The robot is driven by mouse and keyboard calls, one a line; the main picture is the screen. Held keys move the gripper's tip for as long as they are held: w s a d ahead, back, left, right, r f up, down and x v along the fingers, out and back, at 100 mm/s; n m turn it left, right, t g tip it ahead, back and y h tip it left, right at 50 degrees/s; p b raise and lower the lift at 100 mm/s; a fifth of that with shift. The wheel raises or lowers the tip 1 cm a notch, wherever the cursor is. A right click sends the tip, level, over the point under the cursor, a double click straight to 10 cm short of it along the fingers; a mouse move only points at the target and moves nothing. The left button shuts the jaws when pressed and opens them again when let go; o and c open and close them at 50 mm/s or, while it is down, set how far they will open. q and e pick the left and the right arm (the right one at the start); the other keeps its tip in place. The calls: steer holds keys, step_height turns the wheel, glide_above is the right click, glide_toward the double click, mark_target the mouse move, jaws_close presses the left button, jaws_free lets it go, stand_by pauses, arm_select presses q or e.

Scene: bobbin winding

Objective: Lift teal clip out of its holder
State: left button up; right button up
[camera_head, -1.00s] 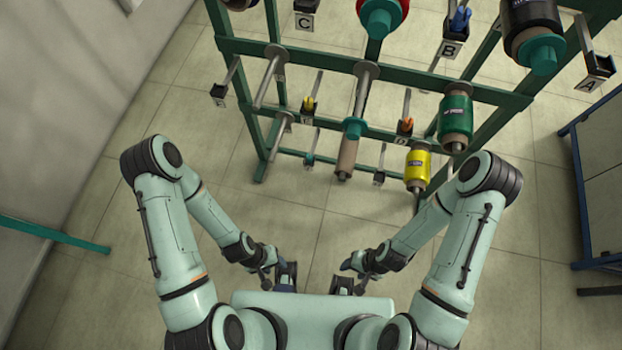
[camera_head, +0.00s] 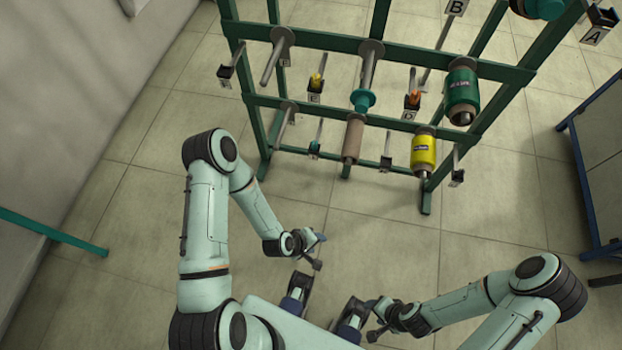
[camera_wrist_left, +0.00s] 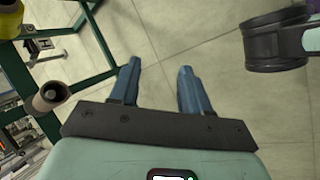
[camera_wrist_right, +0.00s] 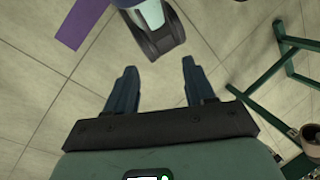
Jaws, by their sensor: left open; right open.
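The teal clip (camera_head: 315,148) sits in a small dark holder on the lower green bar of the rack, in the head view. It is small there, and its label is not readable. My left gripper (camera_head: 320,251) is open and empty, well below and in front of the rack; its spread fingers show in the left wrist view (camera_wrist_left: 159,68). My right gripper (camera_head: 372,320) is open and empty, low and farther from the rack; its spread fingers show in the right wrist view (camera_wrist_right: 159,68). Neither gripper touches the clip.
The green rack (camera_head: 330,40) carries a bare brown tube (camera_head: 353,140), a yellow spool (camera_head: 424,152) and a green spool (camera_head: 462,92). A yellow clip (camera_head: 317,80) and an orange clip (camera_head: 413,97) sit in other holders. A cabinet (camera_head: 600,135) stands right. Floor before the rack is clear.

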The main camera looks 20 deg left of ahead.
arm_select(q)
steer(key=w+a+f+n+t+b, duration=0.2)
steer(key=w+n+t+b, duration=0.3)
steer(key=w+n, duration=0.3)
steer(key=w+a+r+n+t+y+b, duration=0.3)
steer(key=w+a+n+t+y+b, duration=0.4)
steer(key=w+n, duration=0.6)
steer(key=a+n+y+b, duration=0.1)
steer(key=a+n+b, duration=0.1)
steer(key=n, duration=0.3)
steer(key=shift+w+a+t+b, duration=0.3)
steer(key=shift+w+a+t, duration=0.1)
steer(key=shift+a, duration=0.5)
arm_select(e)
steer(key=w+d+f+t, duration=0.1)
steer(key=w+d+f, duration=0.1)
steer(key=f, duration=0.6)
steer(key=w+d+f+h, duration=0.1)
steer(key=w+f, duration=0.3)
steer(key=f, duration=0.5)
steer(key=shift+d+f+m+t, duration=0.2)
steer(key=shift+d+m+t, duration=0.2)
steer(key=shift+d, duration=0.2)
steer(key=shift+w, duration=0.1)
